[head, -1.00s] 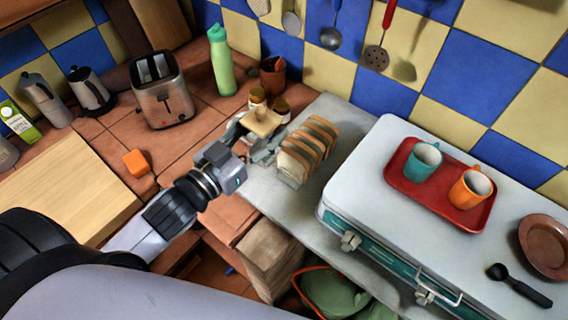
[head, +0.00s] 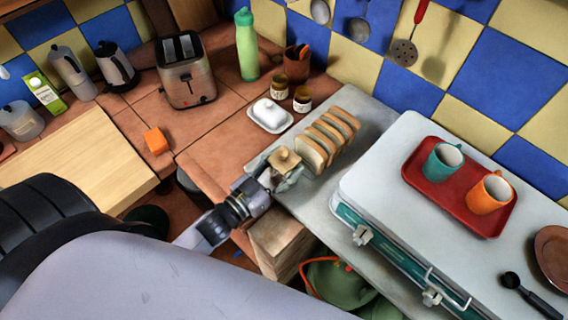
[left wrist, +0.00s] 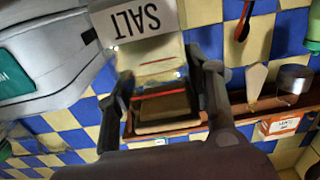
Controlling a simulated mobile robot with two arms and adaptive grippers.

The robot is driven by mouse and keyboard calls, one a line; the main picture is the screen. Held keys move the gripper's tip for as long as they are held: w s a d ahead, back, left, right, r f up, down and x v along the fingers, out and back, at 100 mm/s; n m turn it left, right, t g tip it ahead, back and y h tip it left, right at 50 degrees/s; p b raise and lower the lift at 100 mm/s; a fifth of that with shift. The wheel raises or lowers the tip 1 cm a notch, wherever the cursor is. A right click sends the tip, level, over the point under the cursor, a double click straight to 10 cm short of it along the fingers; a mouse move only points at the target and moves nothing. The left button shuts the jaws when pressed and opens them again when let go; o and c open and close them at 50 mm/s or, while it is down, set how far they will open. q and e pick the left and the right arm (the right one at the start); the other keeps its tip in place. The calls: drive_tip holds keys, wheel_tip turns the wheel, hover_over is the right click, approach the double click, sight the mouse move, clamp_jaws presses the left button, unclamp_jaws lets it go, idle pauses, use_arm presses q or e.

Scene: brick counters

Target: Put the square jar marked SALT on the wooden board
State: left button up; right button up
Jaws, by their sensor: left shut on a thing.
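The jar with a square wooden lid (head: 285,158) is in my left gripper (head: 280,176), held in front of the bread slices at the counter's front edge. In the left wrist view the SALT label (left wrist: 138,20) reads upside down on the jar's pale body. The two fingers of my left gripper (left wrist: 165,78) are shut on either side of the jar. The wooden board (head: 62,170) lies flat on the counter at the left, bare where it shows, partly hidden by my arm. My right gripper is not in view.
An orange block (head: 155,141) sits beside the board. A toaster (head: 187,72), a green bottle (head: 247,45), a white butter dish (head: 269,115) and two small jars stand behind. Sliced bread (head: 328,138) is close by the gripper. A red tray (head: 460,190) holds two mugs.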

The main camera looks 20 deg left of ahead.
use_arm(q)
drive_tip(key=shift+f, duration=0.1)
drive_tip(key=o, duration=1.6)
